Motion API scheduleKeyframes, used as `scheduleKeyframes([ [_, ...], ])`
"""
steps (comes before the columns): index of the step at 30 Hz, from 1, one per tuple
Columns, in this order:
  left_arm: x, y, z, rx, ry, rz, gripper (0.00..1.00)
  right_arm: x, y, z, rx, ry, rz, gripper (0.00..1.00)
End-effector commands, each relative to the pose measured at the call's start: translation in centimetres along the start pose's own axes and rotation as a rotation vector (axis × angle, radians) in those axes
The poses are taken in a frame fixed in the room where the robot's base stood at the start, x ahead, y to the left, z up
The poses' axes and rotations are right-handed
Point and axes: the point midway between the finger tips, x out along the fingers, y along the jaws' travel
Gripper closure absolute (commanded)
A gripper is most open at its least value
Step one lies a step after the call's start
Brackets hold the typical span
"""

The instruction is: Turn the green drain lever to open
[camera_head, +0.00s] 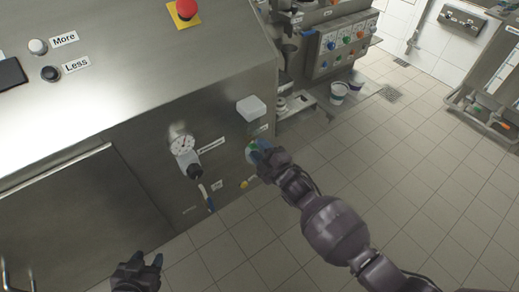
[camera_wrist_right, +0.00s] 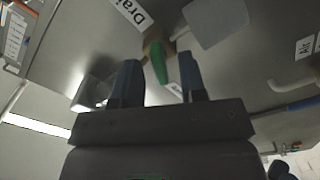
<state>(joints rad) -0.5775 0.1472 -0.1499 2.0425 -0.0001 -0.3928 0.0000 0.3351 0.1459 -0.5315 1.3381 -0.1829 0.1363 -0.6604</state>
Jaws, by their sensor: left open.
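The green drain lever (camera_wrist_right: 157,62) hangs from a fitting on the steel machine front, by a label reading "Drai…", in the right wrist view. In the head view the green lever (camera_head: 252,147) is partly hidden behind my right gripper (camera_head: 263,150). In the wrist view my right gripper (camera_wrist_right: 160,82) is open, with a blue-grey finger on each side of the lever and gaps between. I cannot tell whether the lever lies within the fingers' depth or just beyond. My left gripper (camera_head: 147,264) is open and empty at the lower left, away from the machine front.
A white box (camera_head: 250,108) sits above the lever. White tubs (camera_head: 338,91) stand beyond. The tiled floor (camera_head: 400,160) to the right is clear.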

Motion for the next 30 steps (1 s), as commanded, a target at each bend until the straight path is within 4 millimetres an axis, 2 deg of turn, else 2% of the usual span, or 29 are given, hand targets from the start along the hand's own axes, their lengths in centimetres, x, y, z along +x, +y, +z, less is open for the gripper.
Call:
scheduleKeyframes([
  [9,0.05,0.02,-0.06,0.0,0.001,0.0,0.57,0.26,0.03,0.0,0.0,0.0,0.0,0.62],
  [17,0.06,0.04,-0.09,-0.001,0.001,0.0,0.57,0.23,0.03,0.01,-0.001,0.0,0.0,1.0],
  [30,0.0,0.04,-0.35,-0.002,0.005,0.0,0.57,0.22,0.07,0.01,0.062,-0.001,0.0,1.0],
])
